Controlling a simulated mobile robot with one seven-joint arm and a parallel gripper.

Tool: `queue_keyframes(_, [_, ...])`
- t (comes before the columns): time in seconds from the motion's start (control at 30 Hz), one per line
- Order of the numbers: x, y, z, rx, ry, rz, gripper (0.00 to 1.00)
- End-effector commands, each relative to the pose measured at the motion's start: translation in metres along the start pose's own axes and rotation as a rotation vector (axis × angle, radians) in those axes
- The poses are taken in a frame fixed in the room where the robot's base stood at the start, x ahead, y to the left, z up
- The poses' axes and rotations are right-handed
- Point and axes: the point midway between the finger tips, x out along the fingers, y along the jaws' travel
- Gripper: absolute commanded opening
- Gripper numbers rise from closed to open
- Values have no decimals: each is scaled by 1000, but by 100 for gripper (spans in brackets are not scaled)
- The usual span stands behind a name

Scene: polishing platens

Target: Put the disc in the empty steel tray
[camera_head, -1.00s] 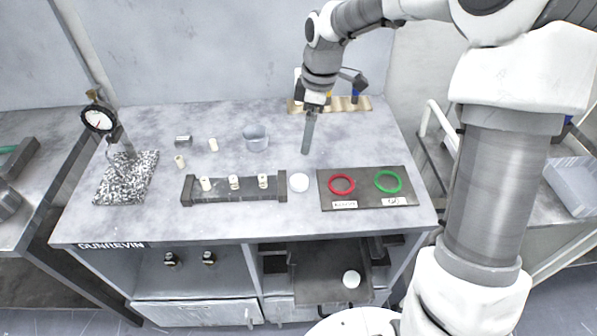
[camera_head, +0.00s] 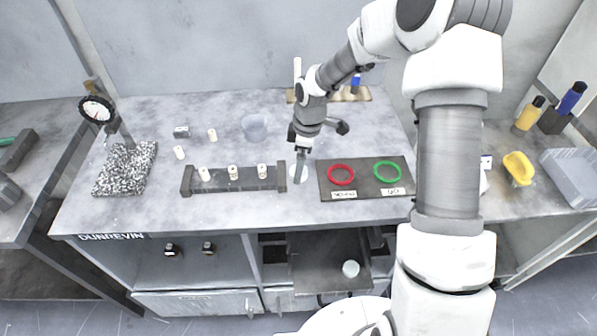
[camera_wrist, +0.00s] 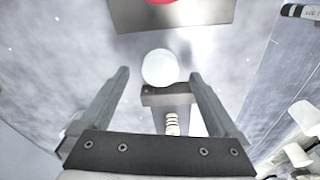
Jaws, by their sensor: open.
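The white round disc (camera_wrist: 160,67) lies on the grey worktop, between the end of the dark rack and the dark plate with two rings. My gripper (camera_wrist: 158,76) is open and empty. In the wrist view the disc shows between its fingertips, with gaps at both sides. In the head view my gripper (camera_head: 298,178) points down over the disc and partly hides it; its exact height above the disc is unclear. A grey tray (camera_head: 573,180) on the right-hand bench looks empty. A dark pulled-out tray (camera_head: 313,272) below the worktop bears a white round piece (camera_head: 350,268).
The rack (camera_head: 235,184) holds several pale cylinders close left of my gripper. The dark plate (camera_head: 357,192) bears a red ring (camera_head: 341,175) and a green ring (camera_head: 387,172). A cup (camera_head: 254,127) stands farther back. A dial gauge (camera_head: 97,110) stands at the left.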

Motion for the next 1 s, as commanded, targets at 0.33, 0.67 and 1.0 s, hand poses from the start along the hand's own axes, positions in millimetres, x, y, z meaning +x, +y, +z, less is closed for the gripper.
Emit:
queue_keyframes(0.33, [20, 0, 0, 0, 0, 1, 97])
queue_keyframes(0.67, [20, 0, 0, 0, 0, 1, 50])
queue_keyframes(1.0, [19, 0, 0, 0, 0, 1, 0])
